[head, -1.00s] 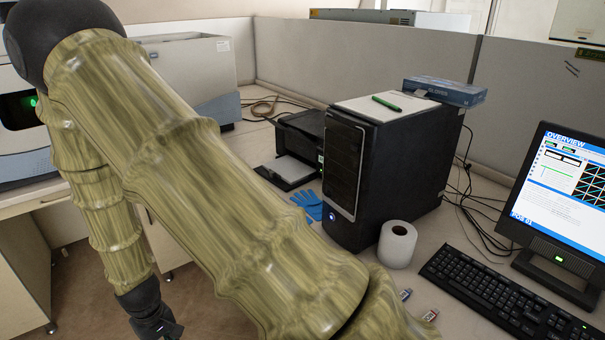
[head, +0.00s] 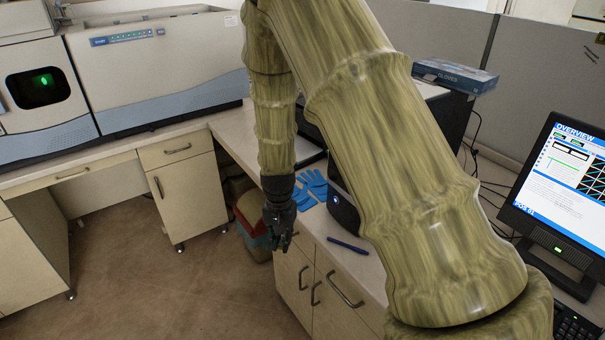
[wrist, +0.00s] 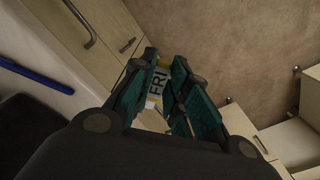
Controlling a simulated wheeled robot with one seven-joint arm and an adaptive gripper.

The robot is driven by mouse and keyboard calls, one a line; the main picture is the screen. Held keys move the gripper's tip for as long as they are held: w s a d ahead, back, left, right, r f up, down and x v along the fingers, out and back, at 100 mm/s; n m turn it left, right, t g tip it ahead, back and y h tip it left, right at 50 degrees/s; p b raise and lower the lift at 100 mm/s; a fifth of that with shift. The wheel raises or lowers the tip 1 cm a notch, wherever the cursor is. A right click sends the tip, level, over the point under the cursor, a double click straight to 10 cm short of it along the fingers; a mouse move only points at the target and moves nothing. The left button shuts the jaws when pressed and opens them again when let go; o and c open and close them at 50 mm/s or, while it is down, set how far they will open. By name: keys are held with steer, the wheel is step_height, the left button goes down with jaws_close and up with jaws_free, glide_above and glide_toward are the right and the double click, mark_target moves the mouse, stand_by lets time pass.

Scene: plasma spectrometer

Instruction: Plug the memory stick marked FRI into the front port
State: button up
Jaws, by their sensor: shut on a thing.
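My gripper (head: 278,242) hangs pointing down beside the front edge of the bench, over the floor. In the wrist view its green-padded fingers (wrist: 168,100) are shut on the memory stick marked FRI (wrist: 158,84), whose label shows between them. The stick cannot be made out in the head view. The black computer tower (head: 343,212) stands on the bench to the right of my gripper, with a lit blue power button. My arm covers most of the tower, and the front port cannot be seen.
Blue gloves (head: 312,186) and a dark blue pen (head: 347,245) lie on the bench near the tower. Cabinet drawers with handles (head: 346,290) are below the bench edge. A monitor (head: 560,195) stands at right. The floor (head: 150,270) is open at left.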

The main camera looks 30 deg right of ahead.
steer(key=w+d+r+m+p, duration=0.2)
steer(key=d+r+m, duration=0.2)
steer(key=r, duration=0.3)
steer(key=w+d+r+m+p, duration=0.25)
steer(key=d+r+m, duration=0.2)
steer(key=r, duration=0.25)
steer(key=d+b, duration=0.3)
steer(key=d, duration=0.3)
steer(key=shift+w+d, duration=0.2)
steer(key=shift+p, duration=1.1)
stand_by(0.7)
steer(key=shift+d, duration=0.6)
stand_by(0.7)
